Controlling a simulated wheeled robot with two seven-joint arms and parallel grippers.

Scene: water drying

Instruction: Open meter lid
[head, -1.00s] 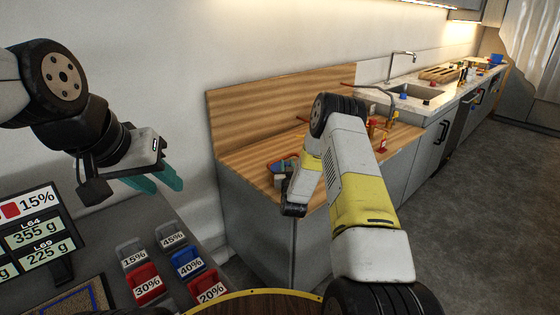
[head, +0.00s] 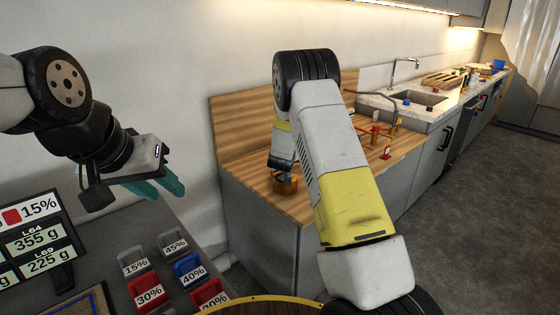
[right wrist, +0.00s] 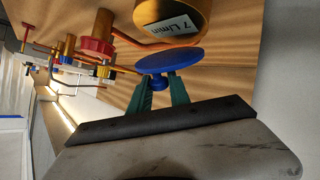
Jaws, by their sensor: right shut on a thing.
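The meter is a brass-coloured round body (right wrist: 190,12) with a white label (right wrist: 172,27) reading "7 L/min". It stands on the wooden counter in the head view (head: 286,186), partly covered by my right arm. A round blue lid (right wrist: 168,60) with a small knob lies beside the meter's labelled part in the right wrist view. I cannot tell whether it touches the body. My right gripper (right wrist: 160,82) is shut on the lid's knob. Its fingers are hidden in the head view. My left gripper (head: 160,186) is open and empty, far left of the meter.
Red-handled pipes and valves (right wrist: 95,45) stand close to the meter on the wooden counter (head: 240,172). A sink (head: 420,98) lies farther back. Coloured labelled blocks (head: 148,291) and a display (head: 35,245) sit at lower left.

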